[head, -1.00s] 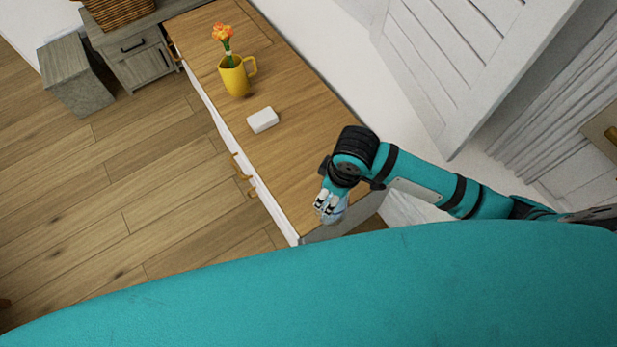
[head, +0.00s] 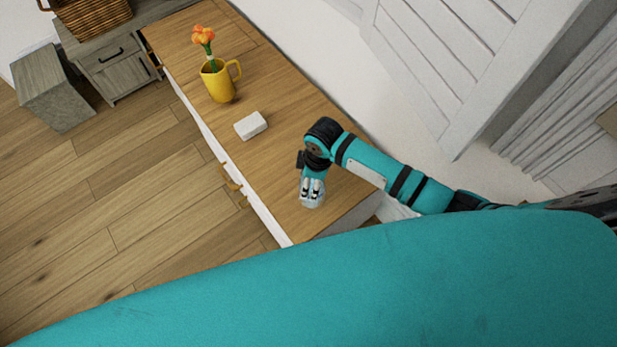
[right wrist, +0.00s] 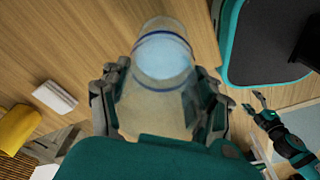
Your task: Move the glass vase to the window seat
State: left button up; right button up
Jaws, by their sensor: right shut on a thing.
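The glass vase (head: 312,203), clear and pale with a bluish band, is between the fingers of my right gripper (head: 312,187). The right wrist view shows the vase (right wrist: 163,85) closely, with a finger of the right gripper (right wrist: 160,98) on each side. In the head view it is over the near end of a long wooden top (head: 285,165); I cannot tell whether it touches. I cannot identify the window seat for sure. My left gripper (right wrist: 257,104) shows at the right of the right wrist view, empty, its fingers apart.
On the wooden top stand a yellow mug (head: 220,84) with an orange flower (head: 203,36) and a small white block (head: 250,125). A grey cabinet (head: 115,65) with a wicker basket (head: 90,14) is at the far left. White shutter panels (head: 450,75) are at the right.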

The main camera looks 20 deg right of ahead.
pick_arm(q)
jog(key=shift+f+b, duration=0.35)
pick_arm(e)
jog(key=shift+w+f, duration=0.7)
jog(key=shift+f, duration=0.25)
jog(key=shift+w+f, duration=0.65)
jog(key=shift+f, duration=0.25)
pick_arm(q)
jog(key=shift+f, duration=0.1)
pick_arm(e)
jog(key=shift+f, duration=0.1)
jog(key=o, duration=1.7)
jog(key=shift+s, duration=0.1)
pick_arm(q)
notch_tip(320, 180, up, 2)
jog(key=shift+r+p, duration=0.1)
jog(key=shift+p, duration=0.9)
pick_arm(e)
jog(key=r, duration=0.4)
jog(key=d+r, duration=0.1)
jog(key=r, duration=0.7)
jog(key=shift+s+d, duration=0.2)
jog(key=shift+s, duration=0.1)
